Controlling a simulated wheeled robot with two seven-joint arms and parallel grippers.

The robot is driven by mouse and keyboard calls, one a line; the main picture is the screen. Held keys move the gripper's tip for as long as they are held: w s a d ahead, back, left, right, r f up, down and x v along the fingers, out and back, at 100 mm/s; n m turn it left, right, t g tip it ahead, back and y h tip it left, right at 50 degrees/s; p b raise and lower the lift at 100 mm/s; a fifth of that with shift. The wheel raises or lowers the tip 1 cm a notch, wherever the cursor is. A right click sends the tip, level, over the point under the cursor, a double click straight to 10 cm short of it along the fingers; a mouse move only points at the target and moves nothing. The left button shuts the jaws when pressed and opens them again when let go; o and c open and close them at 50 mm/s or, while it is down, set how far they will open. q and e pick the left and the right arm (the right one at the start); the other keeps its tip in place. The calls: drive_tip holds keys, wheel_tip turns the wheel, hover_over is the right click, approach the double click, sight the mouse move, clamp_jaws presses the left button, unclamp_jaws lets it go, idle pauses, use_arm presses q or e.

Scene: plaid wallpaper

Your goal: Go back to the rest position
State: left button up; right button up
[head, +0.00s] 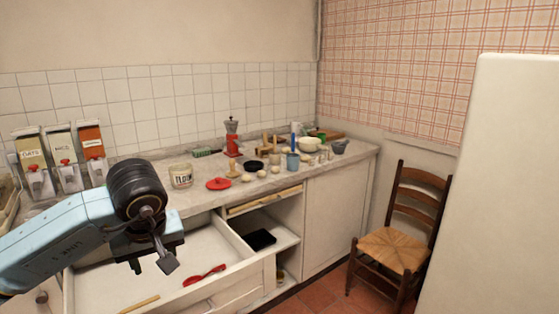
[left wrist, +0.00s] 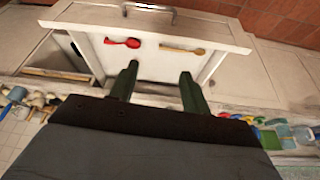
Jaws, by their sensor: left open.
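My left gripper (head: 152,264) is over the open drawer (head: 236,272) at the lower left of the head view. In the left wrist view its two fingers (left wrist: 158,78) stand apart with nothing between them. A red utensil (head: 205,275) and a wooden utensil (head: 139,304) lie in the drawer, clear of the gripper. In the left wrist view the red utensil (left wrist: 122,42) and the wooden one (left wrist: 182,49) lie beyond the fingertips. My right gripper is in neither view.
An open compartment with a black item (head: 260,239) is beside the drawer. A chair (head: 399,240) stands right, with floor between.

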use_arm(q)
drive_tip(key=s+d+f+n+g+h, duration=0.2)
drive_tip(key=d+f+n+g+h, duration=0.2)
drive_tip(key=d+f+n+h, duration=1.2)
drive_tip(key=a+f+n+t+y, duration=0.1)
drive_tip(key=a+f+n+t, duration=0.1)
drive_tip(key=f+n+t, duration=0.35)
drive_tip(key=w+a+f+n+t+y, duration=0.1)
drive_tip(key=a+f+n+t, duration=0.15)
drive_tip(key=f+n, duration=0.55)
drive_tip(key=a+f+n+t+y, duration=0.2)
drive_tip(key=a+f+n+t, duration=0.15)
drive_tip(key=n, duration=0.65)
drive_tip(key=s+a+f+n+g+y, duration=0.2)
drive_tip(key=s+a+f+n+y, duration=0.25)
drive_tip(key=s+f+n, duration=0.5)
drive_tip(key=s+a+f+n+g+y, duration=0.2)
drive_tip(key=s+a+f+n+y, duration=0.3)
drive_tip(key=s+f, duration=0.65)
drive_tip(key=s+a+f+n+g, duration=0.1)
drive_tip(key=s+f+n+g, duration=0.2)
drive_tip(key=s, duration=0.9)
drive_tip(key=s+f+n+g, duration=0.3)
drive_tip(key=s+f+n, duration=0.3)
drive_tip(key=s, duration=0.6)
drive_tip(key=shift+s+a, duration=0.25)
drive_tip(key=shift+a, duration=0.1)
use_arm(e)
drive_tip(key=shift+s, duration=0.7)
